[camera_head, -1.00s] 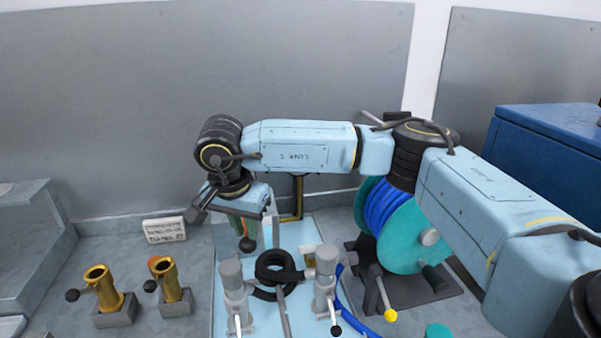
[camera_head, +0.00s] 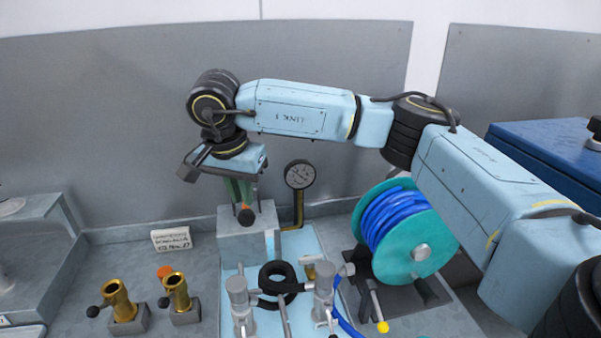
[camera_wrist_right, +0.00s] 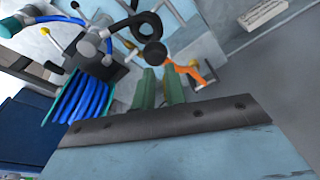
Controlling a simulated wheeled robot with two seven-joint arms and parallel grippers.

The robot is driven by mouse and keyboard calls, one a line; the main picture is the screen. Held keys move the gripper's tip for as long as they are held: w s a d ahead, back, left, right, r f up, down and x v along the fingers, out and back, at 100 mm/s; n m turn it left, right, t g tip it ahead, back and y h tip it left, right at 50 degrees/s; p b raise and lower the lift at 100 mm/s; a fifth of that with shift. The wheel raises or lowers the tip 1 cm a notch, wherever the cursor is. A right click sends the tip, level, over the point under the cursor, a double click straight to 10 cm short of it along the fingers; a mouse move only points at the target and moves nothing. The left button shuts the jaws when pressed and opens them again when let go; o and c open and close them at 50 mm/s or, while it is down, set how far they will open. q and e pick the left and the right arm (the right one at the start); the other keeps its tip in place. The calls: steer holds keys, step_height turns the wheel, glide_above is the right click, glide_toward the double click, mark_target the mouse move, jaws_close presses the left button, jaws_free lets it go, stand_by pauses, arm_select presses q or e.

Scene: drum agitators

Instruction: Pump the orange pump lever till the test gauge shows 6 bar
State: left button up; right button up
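The orange pump lever (camera_wrist_right: 194,71) crosses beside my right fingertips in the right wrist view, with its black knob (camera_wrist_right: 155,53) just beyond them. In the head view a little orange of the lever (camera_head: 264,213) shows beside the knob (camera_head: 246,216). My right gripper (camera_head: 240,195) points down at the lever end, its green fingers a little apart. My left gripper is out of view.
A teal reel with blue hose (camera_head: 415,249) stands right of the light-blue plate (camera_head: 304,243). Two grey valves (camera_head: 239,297) and a black hose coil (camera_head: 273,271) are in front. Two brass fittings (camera_head: 119,300) and a white sign (camera_head: 171,238) are left. A blue cabinet (camera_head: 550,150) stands far right.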

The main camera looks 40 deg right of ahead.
stand_by(0.6)
